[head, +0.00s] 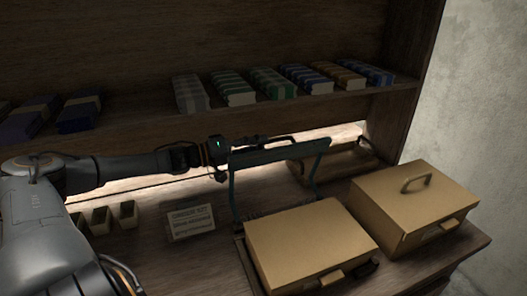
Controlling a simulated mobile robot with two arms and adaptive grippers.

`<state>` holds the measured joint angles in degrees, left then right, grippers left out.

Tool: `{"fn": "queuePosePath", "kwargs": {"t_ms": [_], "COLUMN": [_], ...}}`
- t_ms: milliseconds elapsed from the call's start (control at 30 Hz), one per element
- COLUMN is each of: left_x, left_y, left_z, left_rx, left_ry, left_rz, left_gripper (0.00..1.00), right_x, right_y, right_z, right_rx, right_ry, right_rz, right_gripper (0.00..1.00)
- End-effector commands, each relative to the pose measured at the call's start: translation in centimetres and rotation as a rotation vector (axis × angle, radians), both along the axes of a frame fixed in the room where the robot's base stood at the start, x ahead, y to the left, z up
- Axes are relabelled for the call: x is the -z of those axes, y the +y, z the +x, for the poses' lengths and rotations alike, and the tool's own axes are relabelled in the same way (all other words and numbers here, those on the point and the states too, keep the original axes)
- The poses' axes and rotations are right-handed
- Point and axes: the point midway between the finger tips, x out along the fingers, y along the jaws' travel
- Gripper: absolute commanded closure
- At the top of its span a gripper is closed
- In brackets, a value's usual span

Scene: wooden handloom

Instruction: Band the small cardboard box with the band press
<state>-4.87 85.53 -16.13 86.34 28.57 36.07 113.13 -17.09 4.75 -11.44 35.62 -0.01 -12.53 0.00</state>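A tan cardboard box (308,247) sits at the front of the wooden bench, with a pale tab on its front edge. A dark green frame with a crossbar and two legs, which looks like the band press (279,153), stands over the box's back side with its bar raised. The box appears to rest on the press's dark base, mostly hidden under it. My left gripper (268,142) is at the crossbar, partly hidden behind it; whether its fingers are closed on the bar is unclear. My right gripper is not in view. No band is clearly visible on the box.
A larger tan box (415,208) with a top handle stands to the right. Another box (336,163) lies in shadow behind the press. A printed card (190,223) and small open containers (103,219) are at left. Wrapped bundles (273,83) line the shelf above.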

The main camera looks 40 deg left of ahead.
Motion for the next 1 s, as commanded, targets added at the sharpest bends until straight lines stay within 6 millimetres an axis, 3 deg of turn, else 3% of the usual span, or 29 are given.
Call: {"fn": "queuePosePath", "kwargs": {"t_ms": [300, 733, 900, 1000], "left_x": [-0.3, -0.2, -0.2, -0.2], "left_y": [-0.8, -1.0, -1.0, -1.0], "left_z": [1.6, 1.9, 1.9, 1.9], "left_rx": [0.0, 0.0, 0.0, 0.0], "left_ry": [-0.004, -0.002, -0.002, -0.002], "left_rz": [-0.001, 0.0, 0.0, 0.0], "left_gripper": [0.64, 0.64, 0.99, 1.0], "right_x": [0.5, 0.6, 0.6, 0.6], "right_y": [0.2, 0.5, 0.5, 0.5], "right_z": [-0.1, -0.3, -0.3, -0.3], "right_rx": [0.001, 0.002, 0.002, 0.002], "right_ry": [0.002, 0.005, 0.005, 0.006], "right_rz": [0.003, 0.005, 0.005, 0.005], "right_gripper": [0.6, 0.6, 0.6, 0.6]}}
